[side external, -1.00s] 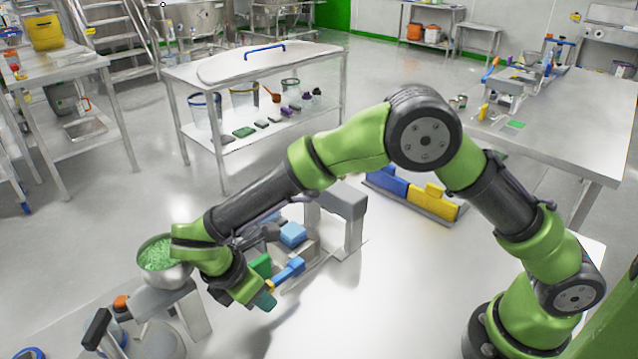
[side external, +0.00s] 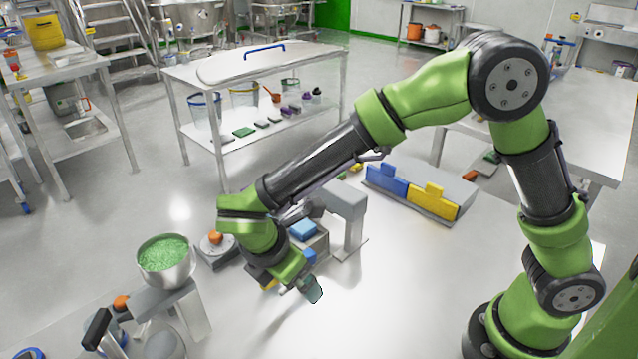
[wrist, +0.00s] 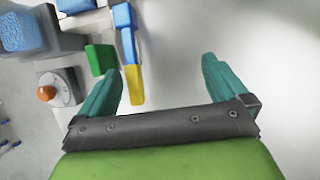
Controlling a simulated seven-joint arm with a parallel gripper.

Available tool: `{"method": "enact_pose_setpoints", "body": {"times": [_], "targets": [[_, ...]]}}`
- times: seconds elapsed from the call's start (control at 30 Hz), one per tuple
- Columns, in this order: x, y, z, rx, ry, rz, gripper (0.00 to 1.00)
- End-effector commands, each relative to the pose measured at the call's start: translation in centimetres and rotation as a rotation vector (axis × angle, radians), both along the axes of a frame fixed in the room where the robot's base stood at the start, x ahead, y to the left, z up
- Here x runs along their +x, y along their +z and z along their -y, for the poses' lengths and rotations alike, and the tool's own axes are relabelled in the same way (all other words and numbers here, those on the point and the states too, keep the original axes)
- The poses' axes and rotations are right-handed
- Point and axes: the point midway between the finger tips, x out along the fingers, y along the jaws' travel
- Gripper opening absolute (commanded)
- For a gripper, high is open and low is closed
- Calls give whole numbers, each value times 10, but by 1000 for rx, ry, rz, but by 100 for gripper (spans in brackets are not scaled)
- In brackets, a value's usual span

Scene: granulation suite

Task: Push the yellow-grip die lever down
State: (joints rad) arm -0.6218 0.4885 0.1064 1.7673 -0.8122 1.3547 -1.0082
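The blue lever (wrist: 123,22) with the yellow grip (wrist: 132,80) shows in the wrist view, its yellow end pointing toward my gripper (wrist: 158,68). My gripper is open, with two teal fingers spread apart. The yellow grip lies in the picture between the fingers, close to the left one; I cannot tell whether they touch. In the side view my gripper (side external: 312,290) hangs low over the pale table at the near side of the press. There my wrist hides most of the lever; a small yellow bit (side external: 268,286) shows beside it.
A green block (wrist: 100,58) sits left of the lever. An orange knob on a round base (side external: 215,240) and a bowl of green granules (side external: 165,252) stand at left. A grey arch (side external: 347,208) and a blue-and-yellow rack (side external: 455,215) stand behind. The table right of my gripper is clear.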

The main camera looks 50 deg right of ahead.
Motion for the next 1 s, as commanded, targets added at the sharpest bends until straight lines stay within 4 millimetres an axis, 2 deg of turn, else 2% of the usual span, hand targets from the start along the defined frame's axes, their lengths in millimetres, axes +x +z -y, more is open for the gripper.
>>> {"method": "enact_pose_setpoints", "body": {"times": [0.03,0.07,0.1,0.13,0.3,0.47,0.87,1.0], "targets": [[-38,-5,1,-11,-17,-72,76],[-44,-4,4,-11,-15,-72,76],[-51,-4,9,-12,-14,-72,49],[-56,-3,12,-12,-13,-71,45],[-79,0,30,-10,-16,-66,45],[-91,1,39,-11,-17,-65,45],[-94,1,42,-10,-19,-62,45],[-94,0,39,5,-78,-39,45]]}}
